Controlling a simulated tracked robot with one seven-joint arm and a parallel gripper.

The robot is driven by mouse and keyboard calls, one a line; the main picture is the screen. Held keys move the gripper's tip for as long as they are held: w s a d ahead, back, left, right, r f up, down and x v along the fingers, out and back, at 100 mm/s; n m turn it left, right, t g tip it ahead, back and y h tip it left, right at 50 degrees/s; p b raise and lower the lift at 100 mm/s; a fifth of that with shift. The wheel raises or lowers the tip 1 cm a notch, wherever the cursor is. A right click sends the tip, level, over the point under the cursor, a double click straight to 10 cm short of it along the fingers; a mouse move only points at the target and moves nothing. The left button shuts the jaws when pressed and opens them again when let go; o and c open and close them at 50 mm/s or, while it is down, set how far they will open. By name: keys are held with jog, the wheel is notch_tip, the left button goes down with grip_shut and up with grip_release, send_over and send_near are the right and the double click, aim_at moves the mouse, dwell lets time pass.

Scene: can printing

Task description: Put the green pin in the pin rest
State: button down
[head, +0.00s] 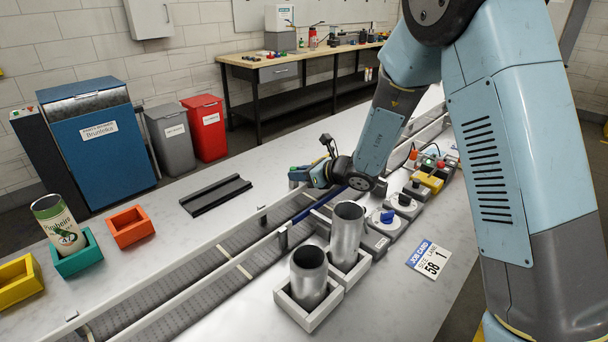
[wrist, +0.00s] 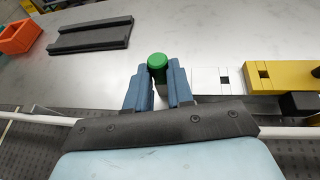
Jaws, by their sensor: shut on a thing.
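The green pin (wrist: 157,62) stands upright between the two blue fingers of my gripper (wrist: 158,90) in the wrist view, its round head above the fingertips. My gripper is shut on it. Its lower end is hidden, so I cannot tell whether it touches anything below. In the head view my gripper (head: 303,175) is low over the far side of the conveyor. A black grooved holder, which looks like the pin rest (head: 216,194), lies empty on the pale table to its left. It also shows at the wrist view's upper left (wrist: 90,36).
White blocks (wrist: 208,78) and a yellow block (wrist: 282,75) with square holes stand just right of my gripper. The conveyor rail (head: 180,290) runs alongside. The table between gripper and holder is clear.

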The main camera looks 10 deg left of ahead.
jog(key=c, duration=1)
grip_release()
jog(key=v, duration=1.2)
jog(key=s+d+r+n+g+h, duration=0.2)
jog(key=s+d+r+n+g, duration=0.1)
jog(key=s+d+r+n, duration=0.85)
jog(key=s+d+r+n+t+h, duration=0.2)
jog(key=s+d+n+h, duration=0.3)
jog(key=d, duration=0.5)
jog(key=s+d+r+n+t+h, duration=0.1)
jog(key=s+d+r+n+h, duration=0.2)
jog(key=s+d+n+h, duration=0.2)
jog(key=s+d, duration=0.3)
jog(key=d, duration=0.2)
jog(key=shift+s+d+r+n+t+h, duration=0.2)
jog(key=shift+s+d+n+t+h, duration=0.1)
jog(key=shift+s+d+n+t, duration=0.1)
